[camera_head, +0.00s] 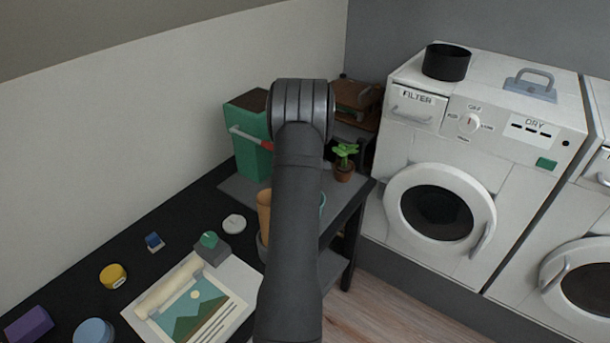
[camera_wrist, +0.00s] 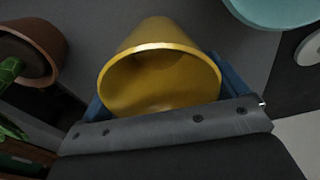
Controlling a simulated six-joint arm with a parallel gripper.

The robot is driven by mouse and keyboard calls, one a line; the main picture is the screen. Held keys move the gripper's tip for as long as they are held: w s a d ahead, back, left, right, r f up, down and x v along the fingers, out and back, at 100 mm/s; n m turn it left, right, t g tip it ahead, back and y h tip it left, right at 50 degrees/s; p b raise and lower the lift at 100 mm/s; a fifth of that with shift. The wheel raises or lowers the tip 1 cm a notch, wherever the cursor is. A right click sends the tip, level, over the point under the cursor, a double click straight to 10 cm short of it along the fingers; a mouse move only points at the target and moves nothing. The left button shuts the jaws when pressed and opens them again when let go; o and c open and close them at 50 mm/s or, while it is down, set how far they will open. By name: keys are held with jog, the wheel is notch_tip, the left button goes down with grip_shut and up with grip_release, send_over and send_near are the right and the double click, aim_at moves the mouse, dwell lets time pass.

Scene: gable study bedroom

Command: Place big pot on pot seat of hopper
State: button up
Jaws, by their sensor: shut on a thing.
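A yellow pot (camera_wrist: 158,65) fills the middle of the wrist view, its wide round mouth facing the camera. My gripper (camera_wrist: 165,88) is shut on it, with a blue finger on either side. In the head view my own arm hides the gripper and most of what is near it. A tan-orange piece (camera_head: 264,212) shows at the arm's left edge; I cannot tell if it is the held pot. A green box-like unit (camera_head: 252,140) with a pale bar and red end stands behind the arm, perhaps the hopper. Its pot seat cannot be made out.
A potted plant (camera_head: 345,162) stands right of my arm; its brown pot (camera_wrist: 38,50) is close to the held pot. A teal rim (camera_wrist: 275,10) is on the other side. A white disc (camera_head: 234,222) and poster (camera_head: 195,300) lie left. White machines (camera_head: 440,130) stand right.

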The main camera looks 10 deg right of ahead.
jog(key=o, duration=0.9)
jog(key=shift+f, duration=0.15)
jog(key=r, duration=0.8)
jog(key=s+d+r, duration=0.1)
jog(key=r, duration=0.3)
jog(key=shift+r, duration=0.2)
